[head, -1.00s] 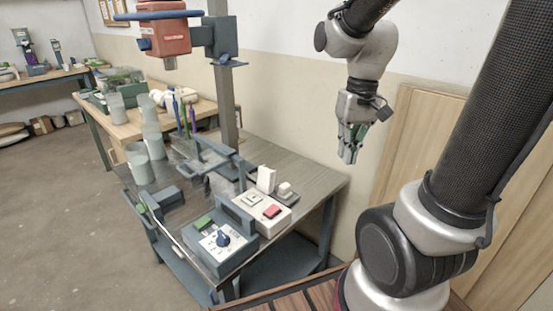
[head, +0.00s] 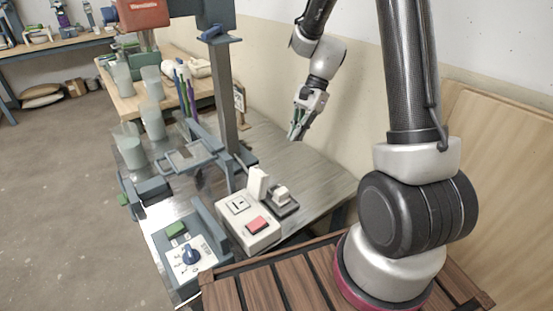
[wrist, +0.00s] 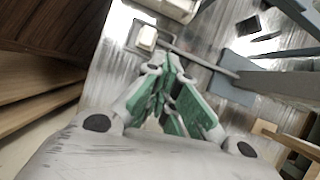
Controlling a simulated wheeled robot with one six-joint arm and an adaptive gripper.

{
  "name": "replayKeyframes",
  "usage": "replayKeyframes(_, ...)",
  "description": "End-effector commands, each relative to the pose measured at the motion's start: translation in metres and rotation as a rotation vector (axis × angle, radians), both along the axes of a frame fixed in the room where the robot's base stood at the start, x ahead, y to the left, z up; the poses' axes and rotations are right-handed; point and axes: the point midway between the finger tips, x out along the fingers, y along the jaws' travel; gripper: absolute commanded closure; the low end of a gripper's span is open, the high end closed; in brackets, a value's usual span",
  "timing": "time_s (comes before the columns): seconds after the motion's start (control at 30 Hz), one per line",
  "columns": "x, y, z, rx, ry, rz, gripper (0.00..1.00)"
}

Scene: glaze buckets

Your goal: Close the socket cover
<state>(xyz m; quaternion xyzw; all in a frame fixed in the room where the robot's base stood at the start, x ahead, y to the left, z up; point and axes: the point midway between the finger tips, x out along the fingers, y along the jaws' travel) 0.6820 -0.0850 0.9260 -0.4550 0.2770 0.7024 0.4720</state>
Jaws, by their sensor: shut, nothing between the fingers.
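A white control box (head: 248,229) with a red button (head: 257,224) and a small square socket (head: 239,204) stands at the near edge of the table. A white flap (head: 258,183), seemingly the socket cover, stands upright at the back of the box, behind the socket. My gripper (head: 296,136) is shut and empty, pointing down above the far right side of the table, apart from the box and flap. Its green-padded fingers (wrist: 168,90) show together in the wrist view. I cannot tell the flap in the wrist view.
A white block on a dark base (head: 283,196) stands just right of the box. A grey unit with a blue knob (head: 190,254) is to the left. A drill-press column (head: 222,100) rises behind. Bare tabletop (head: 315,175) lies at the right.

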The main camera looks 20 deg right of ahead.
Motion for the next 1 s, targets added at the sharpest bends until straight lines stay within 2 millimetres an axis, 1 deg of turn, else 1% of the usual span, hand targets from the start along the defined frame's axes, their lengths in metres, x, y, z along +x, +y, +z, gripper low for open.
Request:
replayKeyframes(0.23, 0.000, 0.003, 0.000, -0.005, 0.037, -0.090, 1.00)
replayKeyframes(0.37, -0.001, 0.007, -0.008, -0.007, 0.045, -0.100, 1.00)
replayKeyframes(0.47, -0.004, 0.013, -0.021, -0.007, 0.046, -0.099, 1.00)
replayKeyframes(0.7, -0.011, 0.034, -0.068, -0.007, 0.047, -0.097, 1.00)
replayKeyframes(0.83, -0.015, 0.045, -0.091, -0.008, 0.046, -0.098, 1.00)
replayKeyframes(0.9, -0.017, 0.057, -0.087, -0.007, 0.039, -0.094, 1.00)
replayKeyframes(1.0, -0.022, 0.069, -0.084, -0.007, 0.041, -0.097, 1.00)
